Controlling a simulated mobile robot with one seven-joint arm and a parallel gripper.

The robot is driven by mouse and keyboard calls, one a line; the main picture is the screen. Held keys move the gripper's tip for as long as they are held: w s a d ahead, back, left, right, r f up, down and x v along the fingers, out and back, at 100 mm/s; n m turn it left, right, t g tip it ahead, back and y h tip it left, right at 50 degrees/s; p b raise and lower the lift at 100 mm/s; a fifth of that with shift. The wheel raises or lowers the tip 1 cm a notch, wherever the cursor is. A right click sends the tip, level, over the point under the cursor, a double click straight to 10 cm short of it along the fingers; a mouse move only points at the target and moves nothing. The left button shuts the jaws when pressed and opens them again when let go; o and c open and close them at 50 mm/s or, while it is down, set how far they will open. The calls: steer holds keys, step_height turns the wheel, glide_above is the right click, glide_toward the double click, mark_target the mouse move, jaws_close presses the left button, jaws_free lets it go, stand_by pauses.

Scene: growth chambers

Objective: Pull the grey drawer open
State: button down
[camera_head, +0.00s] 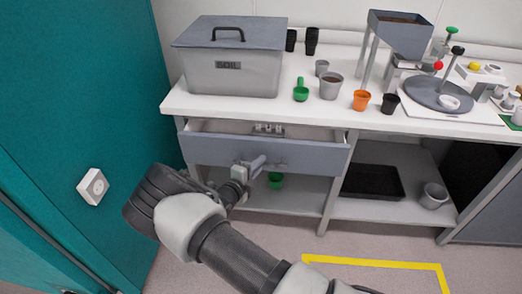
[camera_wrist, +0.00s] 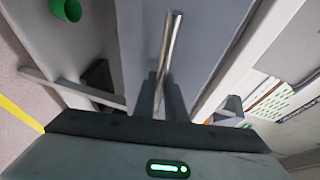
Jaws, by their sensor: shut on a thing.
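The grey drawer (camera_head: 225,151) sits under the white bench top and stands partly open, with its inside showing above the front panel. Its front panel (camera_wrist: 215,25) fills the middle of the wrist view. A metal bar handle (camera_wrist: 171,45) runs along that panel. My gripper (camera_wrist: 161,95) is shut on the handle, with one finger on each side of the bar. In the head view my gripper (camera_head: 256,167) is at the middle of the drawer front, and it hides most of the handle.
Small items (camera_head: 268,128) lie inside the drawer. A green pot (camera_head: 276,177) stands on the shelf below, with a black tray (camera_head: 371,182) to the right. A soil bin (camera_head: 232,78) stands on the bench. A teal wall (camera_head: 75,120) is close on the left. Floor in front is clear.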

steer(key=s+p, duration=0.5)
steer(key=s, duration=1.4)
steer(key=shift+s+a, duration=0.3)
steer(key=c, duration=2.1)
jaws_free()
steer(key=v, duration=1.7)
steer(key=shift+s+r, duration=0.2)
